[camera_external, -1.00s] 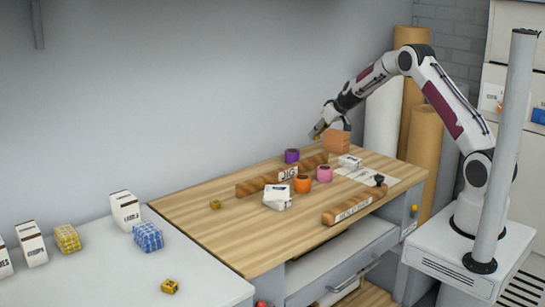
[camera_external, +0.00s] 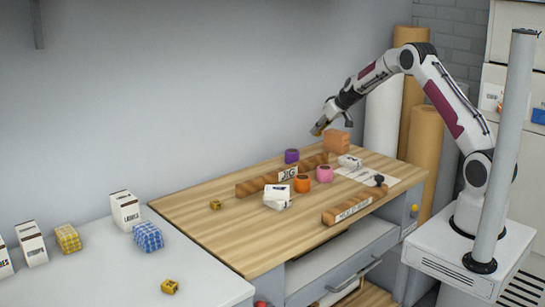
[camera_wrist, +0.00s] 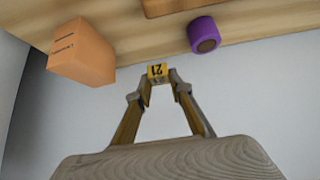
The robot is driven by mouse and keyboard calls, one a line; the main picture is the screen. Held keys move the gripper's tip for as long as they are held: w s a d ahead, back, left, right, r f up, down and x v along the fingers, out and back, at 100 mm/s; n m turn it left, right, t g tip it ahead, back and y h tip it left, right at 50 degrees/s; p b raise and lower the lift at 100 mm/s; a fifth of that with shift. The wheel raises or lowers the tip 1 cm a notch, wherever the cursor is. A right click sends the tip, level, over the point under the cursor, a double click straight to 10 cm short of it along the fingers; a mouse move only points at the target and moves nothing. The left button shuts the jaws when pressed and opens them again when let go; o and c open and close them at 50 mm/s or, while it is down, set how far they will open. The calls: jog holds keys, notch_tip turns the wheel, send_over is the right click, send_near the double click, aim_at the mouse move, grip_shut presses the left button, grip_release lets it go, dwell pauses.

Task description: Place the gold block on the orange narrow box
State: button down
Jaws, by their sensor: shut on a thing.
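My gripper (camera_wrist: 160,82) is shut on a small gold block (camera_wrist: 157,70) marked with the number 21. In the external view, my gripper (camera_external: 319,130) is in the air above the back of the wooden bench, just left of the orange narrow box. The orange narrow box (camera_external: 337,141) stands upright at the bench's back right. In the wrist view, the box (camera_wrist: 82,52) is left of the held block, with a gap between them.
A purple roll (camera_external: 292,156), an orange roll (camera_external: 302,183) and a pink roll (camera_external: 324,173) stand near the JIG bar (camera_external: 255,185). Another small gold block (camera_external: 215,205) lies on the bench's left. The wall is close behind the bench. The bench's front left is clear.

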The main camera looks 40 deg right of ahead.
notch_tip(320, 180, up, 8)
jog(key=m+h, duration=0.2)
send_over(340, 132)
jog(key=s+a, duration=0.2)
jog(key=a, duration=0.1)
jog(key=shift+s+d+r+m+g+h, duration=0.15)
jog(key=shift+s+d+r+m+h, duration=0.1)
jog(key=shift+d+m, duration=0.3)
jog(key=shift+s+d+r+m+g+h, duration=0.1)
jog(key=shift+d+r+m+g+h, duration=0.1)
jog(key=shift+d+m, duration=0.3)
jog(key=shift+f, duration=0.1)
jog(key=shift+f, duration=2.45)
jog(key=shift+f, duration=2.5)
jog(key=shift+f, duration=0.15)
